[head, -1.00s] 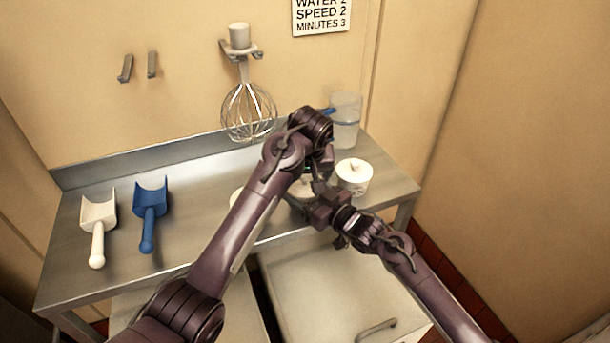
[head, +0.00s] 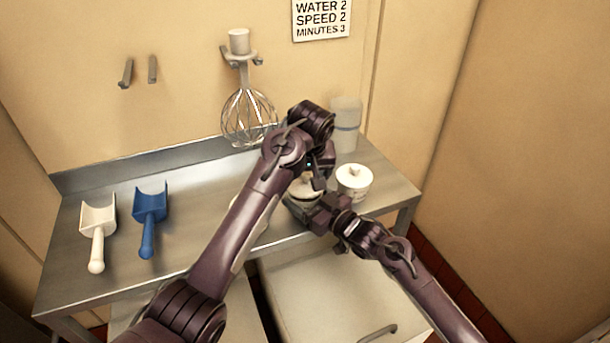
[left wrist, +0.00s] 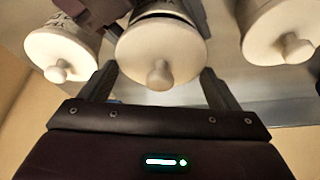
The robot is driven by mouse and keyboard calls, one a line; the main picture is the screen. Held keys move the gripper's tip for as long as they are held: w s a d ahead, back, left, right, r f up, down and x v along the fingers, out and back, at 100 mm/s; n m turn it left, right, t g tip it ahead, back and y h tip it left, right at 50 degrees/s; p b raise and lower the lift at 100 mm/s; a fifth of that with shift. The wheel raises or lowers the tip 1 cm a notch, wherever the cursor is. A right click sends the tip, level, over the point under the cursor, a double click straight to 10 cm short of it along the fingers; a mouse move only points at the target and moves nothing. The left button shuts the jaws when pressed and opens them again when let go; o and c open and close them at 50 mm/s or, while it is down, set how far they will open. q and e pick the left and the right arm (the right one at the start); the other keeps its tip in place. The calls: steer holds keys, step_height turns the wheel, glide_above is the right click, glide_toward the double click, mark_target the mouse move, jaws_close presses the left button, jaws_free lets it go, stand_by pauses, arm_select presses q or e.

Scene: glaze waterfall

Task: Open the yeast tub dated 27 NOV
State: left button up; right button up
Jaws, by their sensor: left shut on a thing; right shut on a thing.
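A white tub (head: 301,207) with a knobbed lid (left wrist: 160,50) stands near the counter's front right, partly hidden by both arms. My left gripper (left wrist: 160,88) is shut on this lid, one finger on each side, reaching from above. A dark band shows along the lid's edge; I cannot tell if it is a gap. My right gripper (head: 322,214) is shut on the tub's body from the front right. No date is readable on it. A second white tub (head: 354,183) stands to its right. A third tub (head: 238,204) is mostly hidden behind my left arm.
A white scoop (head: 98,230) and a blue scoop (head: 149,215) lie on the left of the steel counter (head: 190,225). A clear jug (head: 346,125) stands at the back right. A whisk (head: 248,112) hangs on the wall. Bins (head: 330,285) stand below.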

arm_select(q)
steer(key=shift+r, duration=2)
arm_select(e)
steer(key=o, duration=1.5)
